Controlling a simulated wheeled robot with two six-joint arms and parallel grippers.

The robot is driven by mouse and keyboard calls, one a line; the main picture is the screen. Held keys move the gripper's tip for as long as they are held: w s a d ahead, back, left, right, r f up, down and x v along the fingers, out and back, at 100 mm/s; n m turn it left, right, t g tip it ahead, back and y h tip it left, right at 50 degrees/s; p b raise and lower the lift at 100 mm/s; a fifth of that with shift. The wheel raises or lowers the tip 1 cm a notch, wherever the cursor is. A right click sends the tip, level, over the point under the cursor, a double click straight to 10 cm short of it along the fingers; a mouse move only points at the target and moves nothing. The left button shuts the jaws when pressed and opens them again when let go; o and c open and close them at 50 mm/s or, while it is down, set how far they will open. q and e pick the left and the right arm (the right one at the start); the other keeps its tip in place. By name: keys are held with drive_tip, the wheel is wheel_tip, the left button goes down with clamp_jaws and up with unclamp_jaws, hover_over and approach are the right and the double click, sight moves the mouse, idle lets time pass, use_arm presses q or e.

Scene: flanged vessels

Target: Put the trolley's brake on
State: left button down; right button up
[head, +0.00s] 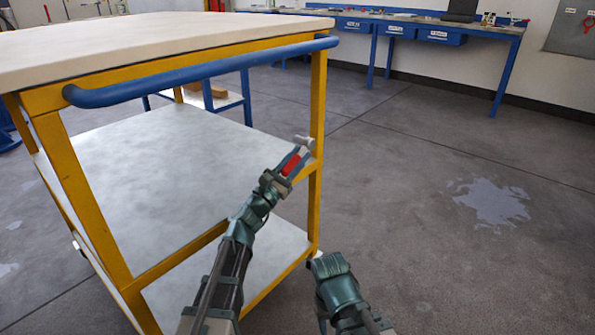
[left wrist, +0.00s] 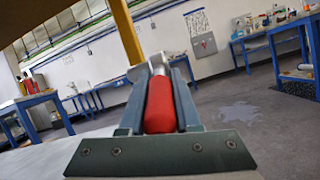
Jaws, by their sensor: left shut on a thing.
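The trolley (head: 318,95) has a yellow frame, a pale top, lower shelves and a blue push bar (head: 205,72). A red-gripped brake lever (head: 291,164) with a grey metal end sits by its right near post. My left gripper (head: 294,160) is shut on the red grip, with its fingers along both sides. In the left wrist view the red grip (left wrist: 160,106) lies between the fingers, and the grey end shows beyond it beside a yellow post. My right arm shows at the bottom centre of the head view, but its fingers cannot be seen.
A blue workbench (head: 505,65) with blue bins stands along the back wall. A pale wet-looking patch (head: 492,202) lies on the grey floor at the right. The floor right of the trolley is otherwise clear.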

use_arm(q)
drive_tip(key=b, duration=0.1)
drive_tip(key=f+t+b, duration=0.1)
drive_tip(key=b, duration=0.1)
drive_tip(key=shift+w+d+f+t+h, duration=0.15)
drive_tip(key=shift+w+t+h, duration=0.05)
drive_tip(key=shift+t+h, duration=0.1)
drive_tip(key=shift+h+b, duration=0.4)
drive_tip(key=shift+b, duration=0.15)
drive_tip(key=shift+t, duration=0.3)
drive_tip(key=c, duration=0.6)
unclamp_jaws()
drive_tip(key=b+v, duration=0.4)
drive_tip(key=v, duration=0.3)
drive_tip(key=shift+s, duration=0.2)
